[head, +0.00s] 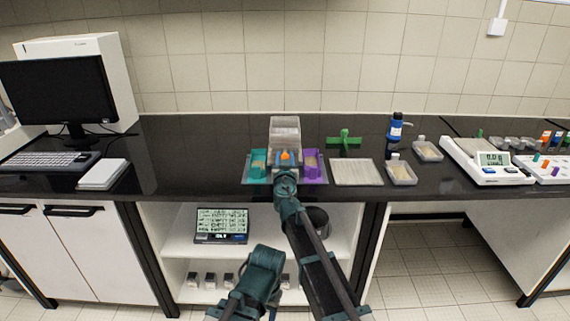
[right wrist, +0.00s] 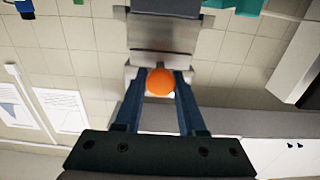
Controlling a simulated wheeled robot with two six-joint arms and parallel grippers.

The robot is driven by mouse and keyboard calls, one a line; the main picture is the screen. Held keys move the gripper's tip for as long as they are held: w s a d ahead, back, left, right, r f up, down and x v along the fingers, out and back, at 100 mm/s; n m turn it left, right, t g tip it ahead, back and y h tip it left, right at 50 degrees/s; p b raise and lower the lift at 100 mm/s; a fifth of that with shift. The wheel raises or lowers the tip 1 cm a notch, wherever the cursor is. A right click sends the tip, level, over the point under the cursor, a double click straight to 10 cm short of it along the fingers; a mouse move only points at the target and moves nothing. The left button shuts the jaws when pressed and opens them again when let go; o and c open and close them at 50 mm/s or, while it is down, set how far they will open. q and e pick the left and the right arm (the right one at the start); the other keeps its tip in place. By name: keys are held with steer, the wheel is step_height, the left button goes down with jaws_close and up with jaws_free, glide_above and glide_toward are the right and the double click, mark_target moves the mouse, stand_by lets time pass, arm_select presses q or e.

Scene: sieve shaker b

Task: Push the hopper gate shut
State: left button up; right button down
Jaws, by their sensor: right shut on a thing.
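The hopper (head: 285,130), a pale grey box, stands at the back of the counter. The gate's orange knob (head: 285,155) is at its front, and its round end shows in the right wrist view (right wrist: 160,81). My right gripper (right wrist: 158,84) is shut on the orange knob, with one blue finger on each side of it. In the head view my right gripper (head: 285,163) is right in front of the hopper and hides part of its lower front. How far the gate stands open cannot be made out. My left gripper cannot be seen.
A teal bin (head: 258,164) and a purple bin (head: 314,168) flank my right gripper closely. A green cross-shaped thing (head: 344,139), a pale tray (head: 356,172) and a blue bottle (head: 395,128) stand to the right. The counter left of the teal bin is clear up to a grey-white pad (head: 103,174).

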steer(key=shift+w, duration=0.15)
steer(key=c, duration=0.5)
jaws_free()
steer(key=shift+w, duration=0.1)
